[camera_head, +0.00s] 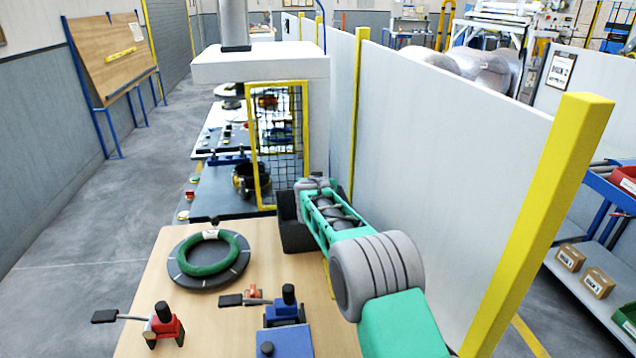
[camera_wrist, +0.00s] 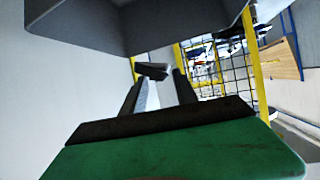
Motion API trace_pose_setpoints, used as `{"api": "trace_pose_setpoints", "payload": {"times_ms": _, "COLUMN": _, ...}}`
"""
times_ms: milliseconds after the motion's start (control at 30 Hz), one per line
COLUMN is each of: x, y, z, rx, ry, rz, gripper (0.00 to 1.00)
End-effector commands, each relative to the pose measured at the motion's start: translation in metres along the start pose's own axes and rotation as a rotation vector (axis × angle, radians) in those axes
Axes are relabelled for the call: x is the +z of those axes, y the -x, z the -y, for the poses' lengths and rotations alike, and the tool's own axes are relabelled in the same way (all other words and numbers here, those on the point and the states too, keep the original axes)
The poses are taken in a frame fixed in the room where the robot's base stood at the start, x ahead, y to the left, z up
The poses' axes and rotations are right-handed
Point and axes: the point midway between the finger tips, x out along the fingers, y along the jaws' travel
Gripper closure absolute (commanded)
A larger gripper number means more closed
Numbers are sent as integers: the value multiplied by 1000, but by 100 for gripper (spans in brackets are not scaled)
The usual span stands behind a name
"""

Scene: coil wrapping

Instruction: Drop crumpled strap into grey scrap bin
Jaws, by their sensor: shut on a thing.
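The dark grey scrap bin (camera_head: 296,236) stands at the back right of the wooden table, by the white partition. My arm reaches over to it, and my gripper (camera_head: 312,184) is above or just behind its far side; its fingers are too small to make out in the head view. In the wrist view, which looks upside down, my gripper (camera_wrist: 158,88) is closed on a small dark piece, the crumpled strap (camera_wrist: 152,70), at the fingertips. The bin's grey wall (camera_wrist: 130,25) fills the top of that view, apart from the strap.
A green coil (camera_head: 208,254) lies on a dark round turntable (camera_head: 182,276) on the table (camera_head: 150,290). A red tool (camera_head: 165,322) and a blue tool (camera_head: 288,312) stand in front. A yellow mesh guard (camera_head: 279,150) rises behind the bin. The partition (camera_head: 430,150) is close on the right.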

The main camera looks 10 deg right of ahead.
Motion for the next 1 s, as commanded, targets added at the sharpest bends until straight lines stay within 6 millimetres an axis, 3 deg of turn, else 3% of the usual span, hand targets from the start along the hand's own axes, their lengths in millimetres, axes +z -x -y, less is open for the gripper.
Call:
{"api": "trace_pose_setpoints", "payload": {"times_ms": 300, "x": 41, "y": -19, "z": 0, "rx": -1, "ry": 1, "rz": 1, "gripper": 100}}
{"api": "trace_pose_setpoints", "payload": {"times_ms": 600, "x": 45, "y": -21, "z": -1, "rx": -1, "ry": 1, "rz": 1, "gripper": 100}}
{"api": "trace_pose_setpoints", "payload": {"times_ms": 633, "x": 45, "y": -21, "z": -1, "rx": -1, "ry": 1, "rz": 1, "gripper": 63}}
{"api": "trace_pose_setpoints", "payload": {"times_ms": 900, "x": 45, "y": -21, "z": -1, "rx": -1, "ry": 1, "rz": 1, "gripper": 41}}
{"api": "trace_pose_setpoints", "payload": {"times_ms": 1000, "x": 45, "y": -21, "z": -1, "rx": -1, "ry": 1, "rz": 1, "gripper": 39}}
